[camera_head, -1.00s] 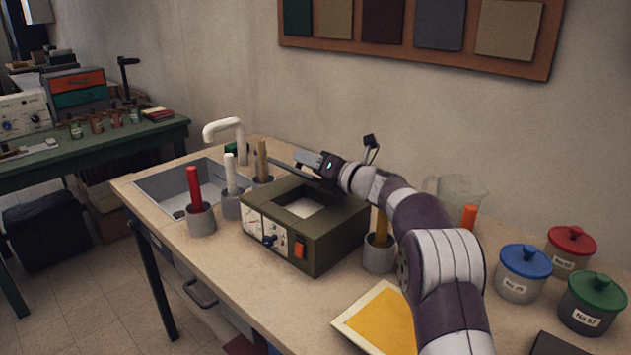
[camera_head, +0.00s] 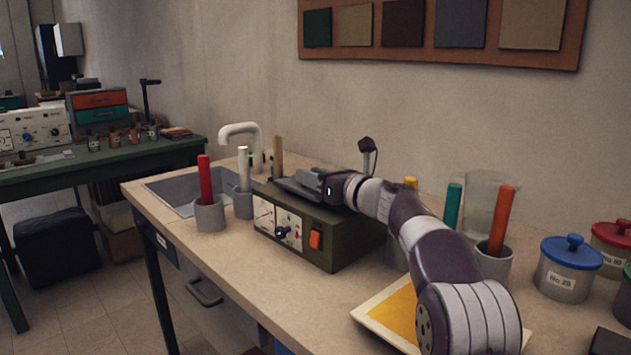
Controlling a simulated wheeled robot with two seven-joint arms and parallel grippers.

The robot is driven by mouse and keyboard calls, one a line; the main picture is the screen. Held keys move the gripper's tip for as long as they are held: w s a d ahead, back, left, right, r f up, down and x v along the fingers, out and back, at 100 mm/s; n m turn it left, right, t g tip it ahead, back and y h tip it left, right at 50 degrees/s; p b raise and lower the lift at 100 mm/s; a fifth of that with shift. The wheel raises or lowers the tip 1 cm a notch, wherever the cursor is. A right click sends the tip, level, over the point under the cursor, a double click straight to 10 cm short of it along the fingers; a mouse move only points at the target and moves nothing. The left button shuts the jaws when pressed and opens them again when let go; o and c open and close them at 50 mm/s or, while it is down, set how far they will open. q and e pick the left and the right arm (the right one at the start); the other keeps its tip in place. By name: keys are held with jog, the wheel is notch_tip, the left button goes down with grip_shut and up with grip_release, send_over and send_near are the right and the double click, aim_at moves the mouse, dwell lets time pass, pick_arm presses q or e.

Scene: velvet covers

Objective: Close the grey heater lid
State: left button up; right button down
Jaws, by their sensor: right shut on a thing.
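The heater is an olive-green box (camera_head: 345,243) on the bench, with dials, a blue knob and an orange switch on its front. Its dark grey lid (camera_head: 287,190) lies low over the top, nearly flat; the opening in the top no longer shows. My right gripper (camera_head: 306,182) reaches in from the right over the heater and is shut on the lid. The gripper and wrist hide part of the lid, so I cannot tell whether it touches the box all round. My left gripper is not in view.
Grey cups with a red stick (camera_head: 205,181) and a white stick (camera_head: 243,169) stand left of the heater, by the sink (camera_head: 172,190). To the right are a cup with an orange stick (camera_head: 501,222), a glass jug (camera_head: 478,190), lidded jars (camera_head: 568,271) and a yellow tile (camera_head: 392,311).

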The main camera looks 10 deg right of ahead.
jog(key=shift+r, duration=0.1)
jog(key=c, duration=0.8)
grip_release()
jog(key=b+v, duration=0.1)
jog(key=v, duration=1.1)
jog(key=shift+s+d, duration=0.15)
jog(key=shift+s, duration=0.2)
